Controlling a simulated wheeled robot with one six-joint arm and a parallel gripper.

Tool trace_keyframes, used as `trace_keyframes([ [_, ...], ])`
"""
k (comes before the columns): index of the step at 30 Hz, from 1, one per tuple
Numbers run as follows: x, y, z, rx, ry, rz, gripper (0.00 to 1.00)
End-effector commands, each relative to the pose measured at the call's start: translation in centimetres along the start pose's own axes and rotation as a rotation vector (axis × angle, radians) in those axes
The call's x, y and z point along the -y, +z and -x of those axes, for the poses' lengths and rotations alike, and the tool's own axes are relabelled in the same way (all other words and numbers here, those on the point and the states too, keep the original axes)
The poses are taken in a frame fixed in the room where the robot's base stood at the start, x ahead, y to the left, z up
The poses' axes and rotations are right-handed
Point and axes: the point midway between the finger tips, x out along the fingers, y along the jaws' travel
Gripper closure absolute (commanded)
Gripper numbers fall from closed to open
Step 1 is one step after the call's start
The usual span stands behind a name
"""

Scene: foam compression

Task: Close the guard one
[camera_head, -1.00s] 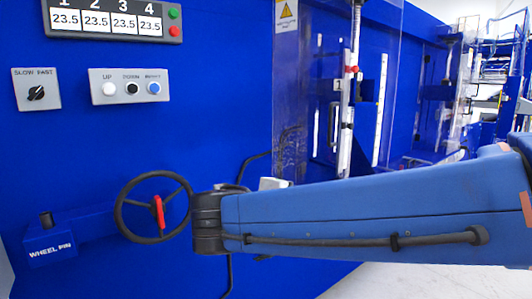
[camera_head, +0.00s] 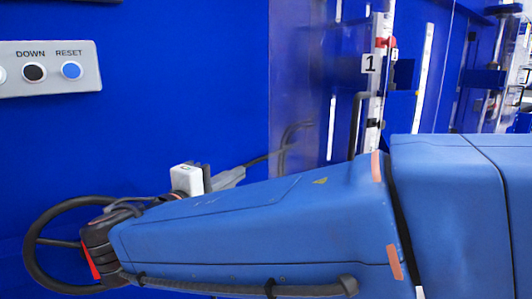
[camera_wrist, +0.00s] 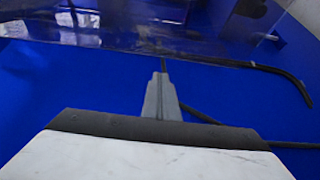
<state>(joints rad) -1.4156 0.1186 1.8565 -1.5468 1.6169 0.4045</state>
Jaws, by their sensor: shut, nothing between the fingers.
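Guard one is a clear panel (camera_head: 300,70) beside the column labelled 1 (camera_head: 369,64) in the head view; I cannot tell its exact angle. In the wrist view a clear panel (camera_wrist: 120,36) crosses the top, its lower edge beyond my fingertips. My gripper (camera_head: 238,174) points right toward the panel in the head view. Its grey fingers (camera_wrist: 161,78) are together and empty in the wrist view. A dark bent bar (camera_wrist: 270,72) lies beyond the fingertips; I see no clear contact with it. My arm hides the lower part of the panel in the head view.
A button panel (camera_head: 50,88) is on the blue wall (camera_head: 180,100) at the upper left. A black vertical handle (camera_head: 356,125) stands near the column. Another station (camera_head: 490,80) is farther right.

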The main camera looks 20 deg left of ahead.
Motion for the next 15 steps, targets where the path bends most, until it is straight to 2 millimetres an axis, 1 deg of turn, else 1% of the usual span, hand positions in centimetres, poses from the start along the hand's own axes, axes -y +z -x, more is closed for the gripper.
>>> trace_keyframes([
  [3,0.0,-0.2,0.1,-0.004,0.004,-0.001,1.0],
  [7,-0.1,-0.2,-0.9,-0.003,0.004,-0.001,1.0],
  [11,-0.1,-0.1,-2.8,-0.001,0.005,-0.001,1.0],
  [15,-0.1,-0.1,-5.2,-0.001,0.004,-0.001,1.0],
])
